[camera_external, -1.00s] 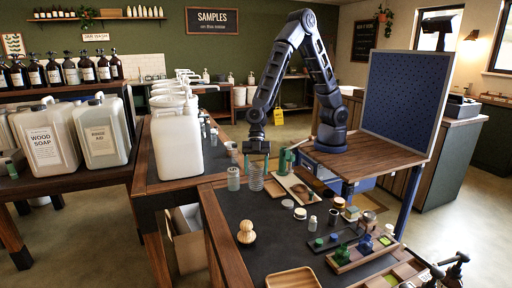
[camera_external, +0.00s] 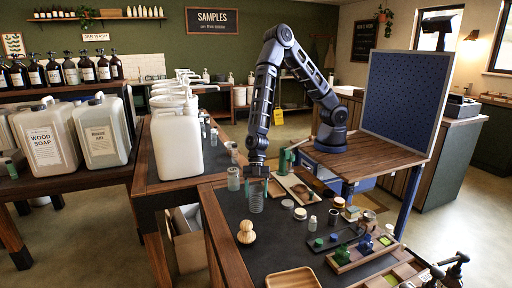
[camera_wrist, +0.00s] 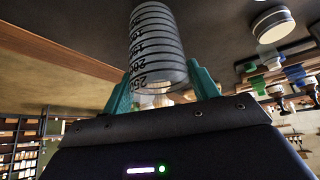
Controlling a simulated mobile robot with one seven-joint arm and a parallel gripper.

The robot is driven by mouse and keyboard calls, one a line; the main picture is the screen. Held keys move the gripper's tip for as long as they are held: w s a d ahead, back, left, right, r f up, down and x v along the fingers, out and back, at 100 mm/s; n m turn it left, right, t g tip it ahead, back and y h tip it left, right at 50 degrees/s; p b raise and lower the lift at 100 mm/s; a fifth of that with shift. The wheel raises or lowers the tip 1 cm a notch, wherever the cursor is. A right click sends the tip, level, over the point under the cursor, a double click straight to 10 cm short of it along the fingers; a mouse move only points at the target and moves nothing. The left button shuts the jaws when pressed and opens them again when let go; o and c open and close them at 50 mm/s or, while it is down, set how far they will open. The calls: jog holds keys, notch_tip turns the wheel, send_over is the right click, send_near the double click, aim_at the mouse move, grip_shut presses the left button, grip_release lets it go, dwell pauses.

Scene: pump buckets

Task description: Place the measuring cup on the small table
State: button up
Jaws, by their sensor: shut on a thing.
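The measuring cup (camera_external: 256,198) is a clear, ribbed-looking cylinder over the left part of a dark-topped table with wooden edges (camera_external: 232,222). In the wrist view the measuring cup (camera_wrist: 155,45) shows black graduation lines and numbers. My gripper (camera_external: 257,178) comes down from above and is shut on the cup's upper end. In the wrist view the green fingers of my gripper (camera_wrist: 160,90) press on both sides of it. I cannot tell whether the cup's base touches the tabletop.
A clear jar (camera_external: 233,178) stands just left of the cup. A wooden brush (camera_external: 246,233) and a wooden tray (camera_external: 293,279) are in front. Dark tabletop between brush and jars is clear.

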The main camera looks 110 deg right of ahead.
jog(key=shift+f, duration=0.1)
jog(key=o, duration=0.9)
jog(key=shift+o, duration=0.2)
jog(key=shift+d+r, duration=0.1)
jog(key=shift+r, duration=0.25)
jog(key=s+d+r+m+h, duration=0.15)
jog(key=s+d+r, duration=0.35)
jog(key=r, duration=0.5)
jog(key=s+d+r+m, duration=0.2)
jog(key=s+d+r, duration=0.4)
jog(key=r, duration=0.3)
jog(key=s+d+r+m+h, duration=0.15)
jog(key=s+d+r, duration=0.35)
jog(key=r, duration=0.5)
jog(key=s+d+r+m+h, duration=0.1)
jog(key=s+d+r+m, duration=0.1)
jog(key=s, duration=0.4)
jog(key=s+d+r+m+t+h, duration=0.1)
jog(key=s+d+r+m, duration=0.2)
jog(key=s+d, duration=0.3)
jog(key=s+d+r+m+t+h, duration=0.1)
jog(key=s+d+r+m, duration=0.2)
jog(key=s, duration=0.5)
jog(key=shift+d+m, duration=0.3)
jog(key=shift+d, duration=0.6)
